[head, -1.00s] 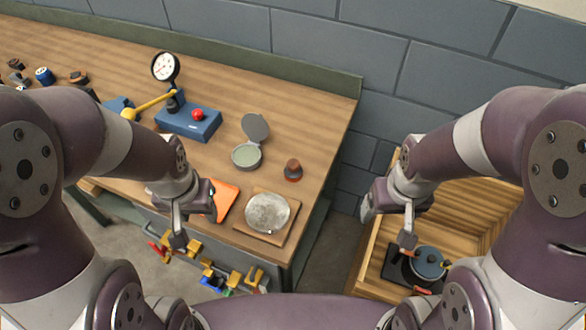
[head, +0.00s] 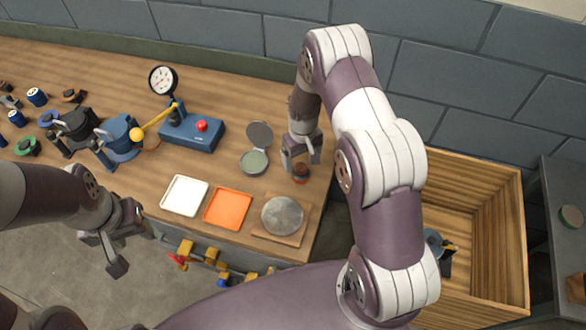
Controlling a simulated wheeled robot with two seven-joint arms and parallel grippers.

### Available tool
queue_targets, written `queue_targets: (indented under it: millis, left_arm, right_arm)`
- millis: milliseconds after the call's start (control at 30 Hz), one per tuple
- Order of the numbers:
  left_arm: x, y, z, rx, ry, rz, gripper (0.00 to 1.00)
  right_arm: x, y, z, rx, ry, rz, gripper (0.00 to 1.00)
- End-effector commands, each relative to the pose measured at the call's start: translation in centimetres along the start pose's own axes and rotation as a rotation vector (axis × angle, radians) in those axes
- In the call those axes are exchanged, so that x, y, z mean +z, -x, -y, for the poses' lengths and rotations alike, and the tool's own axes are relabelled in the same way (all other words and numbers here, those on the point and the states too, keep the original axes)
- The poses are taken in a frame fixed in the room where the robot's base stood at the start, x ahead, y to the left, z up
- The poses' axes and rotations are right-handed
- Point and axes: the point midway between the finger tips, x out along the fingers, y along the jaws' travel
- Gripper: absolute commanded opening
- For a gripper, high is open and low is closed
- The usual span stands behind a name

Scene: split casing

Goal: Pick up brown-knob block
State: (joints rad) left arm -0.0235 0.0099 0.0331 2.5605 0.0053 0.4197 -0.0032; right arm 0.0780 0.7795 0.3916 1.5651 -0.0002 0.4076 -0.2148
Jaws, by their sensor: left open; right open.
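The brown-knob block (head: 300,173) stands near the right end of the workbench, a small dark piece with a reddish-brown top. My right gripper (head: 301,163) is right over it, fingers pointing down, and partly hides it. The jaws are open; whether the fingers are on both sides of the knob is hard to tell. My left gripper (head: 116,250) is open and empty, in front of the bench's near edge at the left.
A grey round dish with raised lid (head: 254,162), a blue gauge stand (head: 195,133), a white tray (head: 185,195), an orange tray (head: 228,209) and a round plate on a board (head: 282,216) are on the bench. A wooden crate (head: 490,170) stands right.

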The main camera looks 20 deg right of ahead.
Motion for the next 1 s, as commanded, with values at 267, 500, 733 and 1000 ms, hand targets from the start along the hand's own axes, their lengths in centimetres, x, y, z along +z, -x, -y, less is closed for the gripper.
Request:
queue_targets:
  millis: [267, 500, 733, 1000]
  left_arm:
    - [-0.3, 2.1, 0.0, 0.0, 0.0, 0.001, 0.48]
    - [-0.5, 3.6, 0.0, 0.0, 0.0, 0.0, 0.48]
    - [-0.4, 3.5, 0.0, 0.0, 0.0, 0.001, 0.48]
    - [-0.4, 3.5, 0.0, 0.0, 0.0, 0.0, 0.48]
  right_arm:
    - [0.1, -3.4, -0.2, -0.001, 0.0, 0.002, 0.86]
    - [0.1, -7.4, -0.5, 0.0, 0.0, -0.001, 0.86]
    - [0.1, -7.8, -0.5, 0.0, 0.0, -0.002, 0.86]
    - [0.0, -7.8, -0.5, 0.001, 0.0, -0.003, 0.07]
